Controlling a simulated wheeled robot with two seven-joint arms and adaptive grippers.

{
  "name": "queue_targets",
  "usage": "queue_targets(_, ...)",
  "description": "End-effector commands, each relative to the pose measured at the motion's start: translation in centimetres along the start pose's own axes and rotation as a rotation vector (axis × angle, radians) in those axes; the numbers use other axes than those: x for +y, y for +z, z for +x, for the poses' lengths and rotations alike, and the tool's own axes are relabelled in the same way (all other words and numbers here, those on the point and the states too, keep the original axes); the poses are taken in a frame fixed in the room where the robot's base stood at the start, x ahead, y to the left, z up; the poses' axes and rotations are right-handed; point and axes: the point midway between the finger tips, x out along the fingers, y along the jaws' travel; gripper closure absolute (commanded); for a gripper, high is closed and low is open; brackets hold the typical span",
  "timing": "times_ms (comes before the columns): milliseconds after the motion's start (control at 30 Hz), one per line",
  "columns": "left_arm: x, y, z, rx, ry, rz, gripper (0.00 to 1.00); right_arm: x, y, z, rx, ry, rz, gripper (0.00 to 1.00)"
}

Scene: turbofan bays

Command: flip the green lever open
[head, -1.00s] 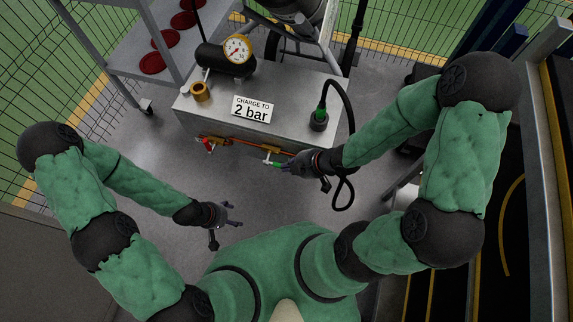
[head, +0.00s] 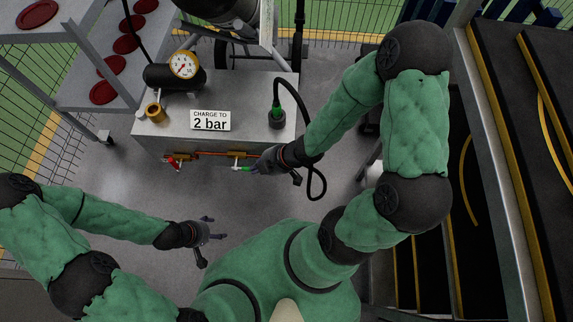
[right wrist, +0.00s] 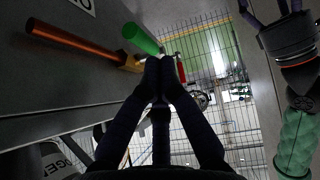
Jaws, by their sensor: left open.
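The green lever (head: 243,169) is on the orange pipe along the front of the grey box, toward the pipe's right end. It also shows in the right wrist view (right wrist: 141,38), just beyond and left of my fingertips. My right gripper (head: 258,169) is at the lever's right end in the head view. In the right wrist view its fingertips (right wrist: 158,66) meet with no lever visible between them; whether they touch the lever is unclear. My left gripper (head: 212,227) is open and empty, below the box in the picture and away from the lever.
A red lever (head: 172,161) is at the pipe's left end. The grey box (head: 150,126) carries a gauge (head: 184,65), a "2 bar" sign (head: 210,120) and a black hose (head: 301,108) looping down beside my right gripper. A shelf with red discs stands at upper left.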

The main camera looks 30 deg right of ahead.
Motion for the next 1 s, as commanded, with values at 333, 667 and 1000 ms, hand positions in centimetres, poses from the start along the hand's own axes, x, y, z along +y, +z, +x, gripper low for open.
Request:
queue_targets(333, 0.8, 0.1, -2.3, 0.000, 0.000, 0.000, 0.33, 0.8, -0.9, -2.4, 0.005, 0.009, 0.000, 1.00)
queue_targets(667, 1.4, 0.1, -3.9, 0.000, 0.000, 0.000, 0.33, 0.4, 1.3, -5.7, 0.006, 0.011, -0.002, 1.00)
queue_targets(1000, 1.9, 0.2, -5.3, 0.000, 0.000, 0.000, 0.33, 0.0, 3.4, -8.4, 0.007, 0.011, -0.003, 1.00)
